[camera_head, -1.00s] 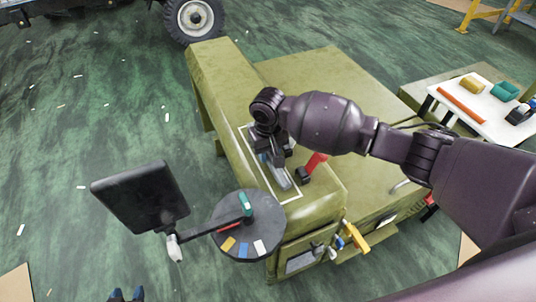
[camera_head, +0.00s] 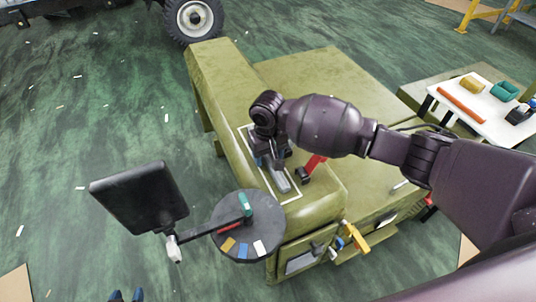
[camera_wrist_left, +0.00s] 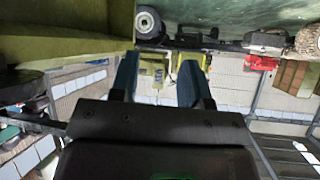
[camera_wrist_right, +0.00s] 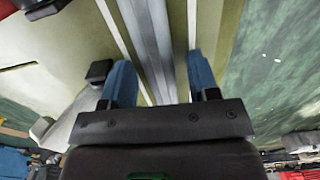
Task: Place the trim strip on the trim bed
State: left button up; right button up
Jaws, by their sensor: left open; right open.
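The trim strip (camera_head: 282,182) is a grey bar lying inside the white-outlined trim bed (camera_head: 291,199) on the green chassis. In the right wrist view the strip (camera_wrist_right: 152,40) runs lengthwise between the white outline lines. My right gripper (camera_head: 272,163) is over the strip and hides part of it. Its blue fingers (camera_wrist_right: 163,85) are open, one on each side of the strip, with a gap visible on the right. My left gripper (camera_wrist_left: 157,75) is open and empty in the left wrist view, away from the strip; I cannot make it out in the head view.
A black block with a red handle (camera_head: 316,163) stands close to the right of the bed. A round dark tray (camera_head: 262,215) with coloured tabs and a black screen (camera_head: 139,207) are at front left. A white side table (camera_head: 476,126) holds several parts at right.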

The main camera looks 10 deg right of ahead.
aim_at(268, 156)
notch_tip(268, 156, up, 12)
jog(key=p, duration=0.2)
dwell(0.4)
